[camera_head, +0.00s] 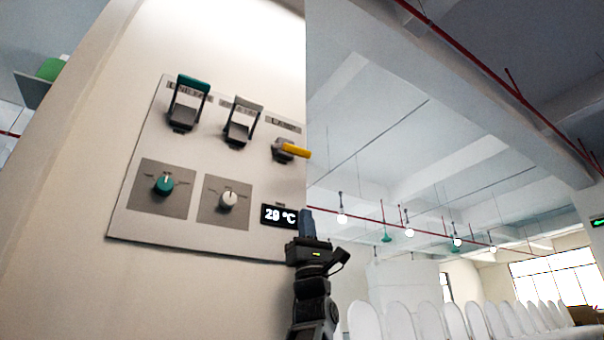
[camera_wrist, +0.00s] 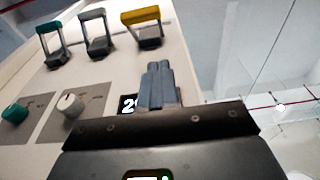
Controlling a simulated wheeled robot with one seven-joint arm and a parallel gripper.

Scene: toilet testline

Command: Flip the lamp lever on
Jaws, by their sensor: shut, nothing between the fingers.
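The wall panel (camera_head: 130,205) carries three levers in a row.
Under the levers are a teal knob (camera_head: 163,185), a white knob (camera_head: 228,200) and a display reading 29 °C (camera_head: 279,216), close beside my fingers. The panel's right edge borders an open hall with several white toilet seats (camera_head: 430,322). Free room lies right of the panel.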

